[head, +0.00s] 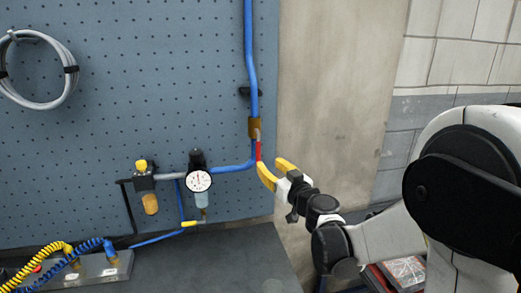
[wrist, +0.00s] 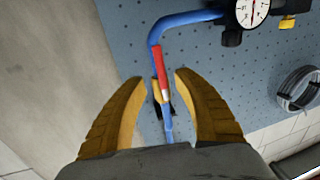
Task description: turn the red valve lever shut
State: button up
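The red valve lever (head: 258,150) hangs down from the brass valve (head: 254,127) on the vertical blue pipe, roughly in line with it. In the wrist view the red lever (wrist: 161,68) runs along the pipe, its lower end between my fingertips in the picture. My gripper (head: 270,163) has yellow fingers, spread apart and empty, just right of and below the lever. In the wrist view my gripper (wrist: 159,77) shows a finger on each side of the valve, with gaps. I cannot tell how far the fingertips are from the lever in depth.
A pressure gauge (head: 198,181) and regulator sit left of the lever on the blue pegboard (head: 120,95). A coiled grey hose (head: 67,90) hangs upper left. Blue and yellow coiled hoses (head: 90,247) lie lower left. A bare wall panel (head: 335,90) is to the right.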

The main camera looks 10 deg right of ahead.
aim_at(259, 156)
jog(key=w, duration=0.3)
jog(key=w+a, duration=0.1)
jog(key=w, duration=0.4)
jog(key=shift+w+a, duration=0.3)
jog(key=shift+a, duration=0.05)
grip_shut()
